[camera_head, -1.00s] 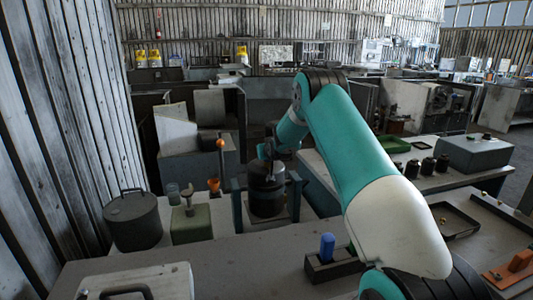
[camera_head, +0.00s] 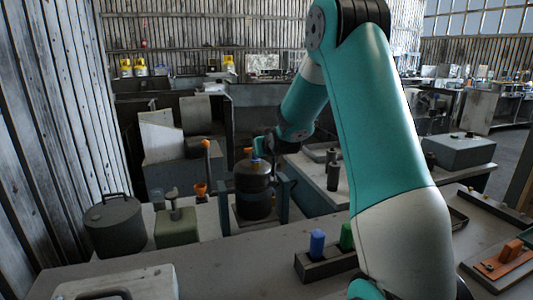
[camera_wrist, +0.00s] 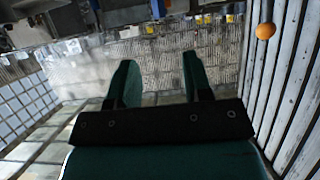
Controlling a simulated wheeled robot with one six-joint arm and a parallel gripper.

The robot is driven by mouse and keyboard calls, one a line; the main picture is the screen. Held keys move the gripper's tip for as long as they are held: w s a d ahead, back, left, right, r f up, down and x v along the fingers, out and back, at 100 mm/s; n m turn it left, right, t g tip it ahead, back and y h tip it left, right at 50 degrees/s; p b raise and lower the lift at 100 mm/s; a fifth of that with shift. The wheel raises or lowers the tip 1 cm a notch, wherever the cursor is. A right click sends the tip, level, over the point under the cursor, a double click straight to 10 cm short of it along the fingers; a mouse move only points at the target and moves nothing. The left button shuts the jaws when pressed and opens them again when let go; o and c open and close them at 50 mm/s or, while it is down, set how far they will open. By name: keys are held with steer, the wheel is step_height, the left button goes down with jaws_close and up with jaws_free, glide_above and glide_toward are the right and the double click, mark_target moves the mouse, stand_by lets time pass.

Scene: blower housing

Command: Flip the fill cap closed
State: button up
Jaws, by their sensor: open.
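A dark cylindrical housing (camera_head: 252,204) stands upright in a grey-blue frame on the bench in the head view.
An orange ball (camera_head: 207,143) tops a post left of the housing, also showing in the wrist view (camera_wrist: 265,30). An orange cup (camera_head: 201,189), a green-grey can (camera_head: 176,227) and a lidded pot (camera_head: 114,225) stand left. A block holder (camera_head: 312,265) stands in front.

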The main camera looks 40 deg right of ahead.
steer(key=shift+v, duration=1.15)
steer(key=s+a+r+n+g+y, duration=0.1)
steer(key=s+a+n+g+y, duration=0.25)
steer(key=a, duration=1.05)
steer(key=s+a+n+g+y, duration=0.15)
steer(key=s+a+y, duration=0.4)
steer(key=a, duration=0.85)
steer(key=s+a+n+g, duration=0.3)
steer(key=s+a, duration=0.2)
steer(key=s, duration=0.6)
steer(key=s+a+n+g, duration=0.3)
steer(key=s+a, duration=0.3)
steer(key=s, duration=0.5)
steer(key=shift+s+a+n+g+y, duration=0.15)
steer(key=shift+a+n+g+y, duration=0.2)
steer(key=shift+n, duration=0.25)
